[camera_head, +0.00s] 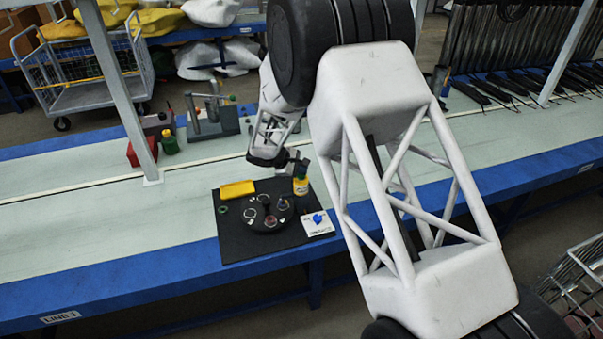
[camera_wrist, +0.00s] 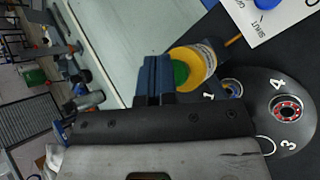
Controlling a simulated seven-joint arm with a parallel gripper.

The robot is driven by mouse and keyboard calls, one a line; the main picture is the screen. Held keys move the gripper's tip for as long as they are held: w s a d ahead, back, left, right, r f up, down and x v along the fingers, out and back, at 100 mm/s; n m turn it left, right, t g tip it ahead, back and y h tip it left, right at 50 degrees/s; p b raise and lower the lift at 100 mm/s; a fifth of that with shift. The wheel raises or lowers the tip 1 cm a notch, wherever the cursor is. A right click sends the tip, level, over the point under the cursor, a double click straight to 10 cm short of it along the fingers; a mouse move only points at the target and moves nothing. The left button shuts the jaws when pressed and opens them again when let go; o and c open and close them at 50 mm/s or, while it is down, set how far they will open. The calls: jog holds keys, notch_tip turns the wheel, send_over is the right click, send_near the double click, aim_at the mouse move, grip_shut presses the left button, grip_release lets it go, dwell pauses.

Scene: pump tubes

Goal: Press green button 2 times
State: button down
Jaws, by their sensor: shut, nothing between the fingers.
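In the wrist view the dial (camera_wrist: 252,90) shows the numbers 1, 3 and 4 and a red-ringed fitting (camera_wrist: 286,110).
A yellow block (camera_head: 237,189), a green ring (camera_head: 222,210) and a white card (camera_head: 318,223) are on or by the mat. The bench left of the mat is clear.

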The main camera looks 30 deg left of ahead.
aim_at(301, 176)
jog(key=shift+r, duration=0.55)
jog(key=shift+r, duration=2.95)
dwell(0.8)
jog(key=shift+r, duration=1.4)
jog(key=shift+f, duration=0.2)
jog(key=shift+f, duration=4.25)
